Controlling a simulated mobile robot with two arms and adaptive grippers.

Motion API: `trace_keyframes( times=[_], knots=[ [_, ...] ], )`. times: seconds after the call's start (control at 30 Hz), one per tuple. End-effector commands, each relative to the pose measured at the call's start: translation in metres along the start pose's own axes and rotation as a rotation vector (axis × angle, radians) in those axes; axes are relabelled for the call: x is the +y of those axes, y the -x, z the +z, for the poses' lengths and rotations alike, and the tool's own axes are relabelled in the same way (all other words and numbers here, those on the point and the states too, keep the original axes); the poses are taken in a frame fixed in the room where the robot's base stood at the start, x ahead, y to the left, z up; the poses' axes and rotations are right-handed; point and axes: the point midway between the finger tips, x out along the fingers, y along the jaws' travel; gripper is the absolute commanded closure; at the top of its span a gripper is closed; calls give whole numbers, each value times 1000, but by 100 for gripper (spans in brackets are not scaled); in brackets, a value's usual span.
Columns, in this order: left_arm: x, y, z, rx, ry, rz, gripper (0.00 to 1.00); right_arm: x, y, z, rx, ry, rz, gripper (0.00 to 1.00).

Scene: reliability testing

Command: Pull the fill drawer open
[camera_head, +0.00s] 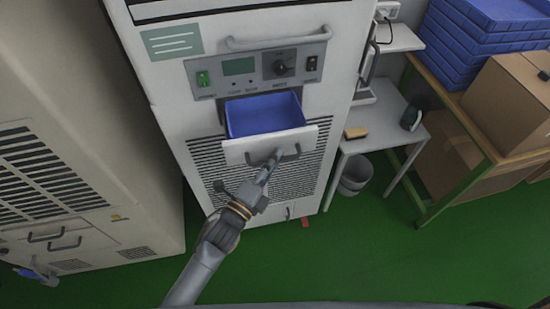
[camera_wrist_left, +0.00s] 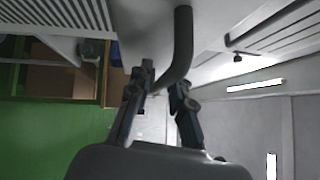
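The fill drawer (camera_head: 240,151) is in the tall white machine, below its control panel. It stands pulled out, with its empty blue inside (camera_head: 264,114) showing from above. Its front is white with a dark, bent bar handle (camera_head: 292,155), and the handle is large in the left wrist view (camera_wrist_left: 183,45). My left gripper (camera_head: 270,162) is at the handle in front of the drawer. In the wrist view its two fingers (camera_wrist_left: 163,88) are close together on either side of the bar and look closed on it. The contact is partly hidden. My right gripper is in neither view.
A fixed rail handle (camera_head: 278,40) and control panel (camera_head: 258,69) sit above the drawer. A beige cabinet (camera_head: 70,130) stands at left. A small table (camera_head: 385,118), grey bin (camera_head: 355,174) and boxes (camera_head: 510,100) are at right. The green floor (camera_head: 340,250) in front is clear.

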Motion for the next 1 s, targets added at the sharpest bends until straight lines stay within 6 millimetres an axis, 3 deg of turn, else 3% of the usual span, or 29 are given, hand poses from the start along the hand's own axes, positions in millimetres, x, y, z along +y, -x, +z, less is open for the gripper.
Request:
trace_keyframes(
  times=[0.17,0.4,0.6,1.0],
  knots=[
    [2,26,-1,1,1,5,80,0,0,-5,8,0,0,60],
    [2,78,0,0,1,6,80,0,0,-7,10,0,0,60],
    [1,108,0,0,1,3,80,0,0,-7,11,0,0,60],
    [0,118,0,0,0,1,80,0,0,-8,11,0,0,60]
  ],
)
